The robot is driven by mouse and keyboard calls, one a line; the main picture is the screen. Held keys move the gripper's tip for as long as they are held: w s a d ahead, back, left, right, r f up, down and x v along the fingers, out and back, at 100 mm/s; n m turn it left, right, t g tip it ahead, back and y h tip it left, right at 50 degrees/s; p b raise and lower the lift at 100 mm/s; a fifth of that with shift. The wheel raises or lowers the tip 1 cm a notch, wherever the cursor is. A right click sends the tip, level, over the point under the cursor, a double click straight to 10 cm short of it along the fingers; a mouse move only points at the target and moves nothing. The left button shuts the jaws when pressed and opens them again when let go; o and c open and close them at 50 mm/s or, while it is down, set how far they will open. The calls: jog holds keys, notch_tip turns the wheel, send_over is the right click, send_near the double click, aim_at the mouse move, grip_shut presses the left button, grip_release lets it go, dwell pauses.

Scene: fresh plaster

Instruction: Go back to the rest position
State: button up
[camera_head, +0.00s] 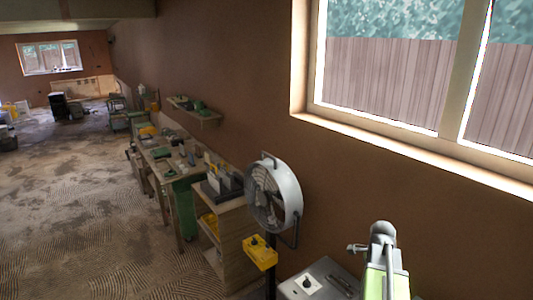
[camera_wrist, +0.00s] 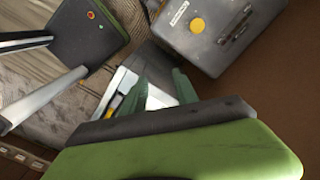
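My gripper (camera_wrist: 160,82) shows in the wrist view with two green fingers standing apart. Nothing is clearly held between them. Behind and beyond the fingers is a pale tray-like thing (camera_wrist: 158,99) with small yellow and dark items, partly hidden by the fingers. In the head view, my green and grey arm (camera_head: 385,270) rises at the lower right in front of the brown wall. The fingertips cannot be made out there.
In the head view, a fan (camera_head: 284,196) stands left of my arm, near a grey-topped unit (camera_head: 318,276). Workbenches (camera_head: 160,152) line the wall. The floor (camera_head: 75,205) at left is mostly open.

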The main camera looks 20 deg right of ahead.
jog(key=w+a+f+n+b, duration=0.2)
jog(key=a+n, duration=0.5)
jog(key=a, duration=0.5)
jog(key=w+a+f+n+b, duration=0.2)
jog(key=a+n, duration=0.6)
jog(key=a, duration=0.4)
jog(key=w+a+f+n+b, duration=0.3)
jog(key=a+f+n, duration=0.2)
jog(key=a, duration=0.7)
jog(key=shift+a+n+b, duration=0.3)
jog(key=shift+a+n, duration=0.05)
jog(key=shift+n, duration=1.05)
jog(key=shift+w+f, duration=0.1)
